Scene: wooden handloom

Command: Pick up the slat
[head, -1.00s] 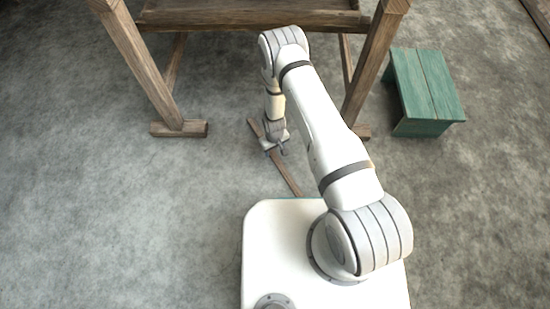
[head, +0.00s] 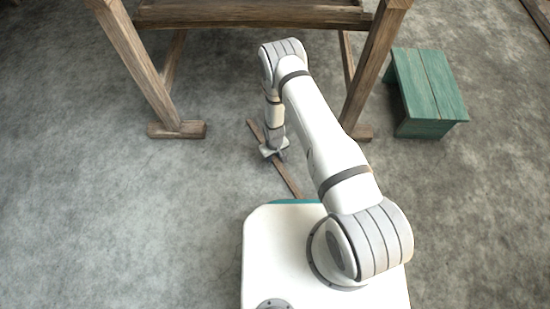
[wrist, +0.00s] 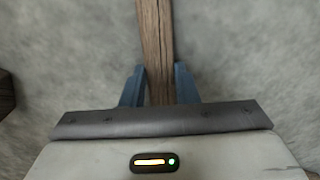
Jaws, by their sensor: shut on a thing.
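The slat (head: 288,179) is a long, narrow brown wooden strip on the grey floor. In the head view it runs slantwise from near the loom down to the edge of my white base. My gripper (head: 274,155) is low at the slat's middle. In the wrist view the slat (wrist: 156,45) runs up the picture between the two blue fingers of my gripper (wrist: 159,88), one on each side. The gripper is shut on the slat. The part of the slat under the gripper's body is hidden. I cannot tell whether the slat is off the floor.
The wooden loom (head: 250,14) stands behind the slat, with its left foot (head: 178,130) and right leg (head: 372,70) on the floor. A green stool (head: 428,90) stands at the right. The floor at the left is clear.

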